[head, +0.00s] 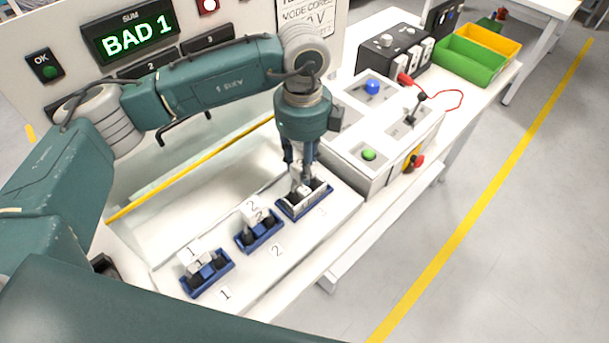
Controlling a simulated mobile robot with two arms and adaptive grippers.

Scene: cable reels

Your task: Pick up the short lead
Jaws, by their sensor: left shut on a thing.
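My left gripper (303,172) points down over the blue holder at place 3 (318,208). It is shut on the white-tagged item (304,189) in that holder, and the fingers hide part of it. The item still sits in or just above the holder; I cannot tell which. A thin red lead (461,98) with a red plug (405,79) lies at the right, by the black box and the control box. It may be the short lead, and my left gripper is well away from it. My right gripper is not in view.
Blue holders at places 1 (222,280) and 2 (272,243) carry white-tagged items. The control box (373,178) stands close right of my gripper. The display (135,35) reads BAD 1. Green (466,62) and yellow (497,38) bins stand at the back right.

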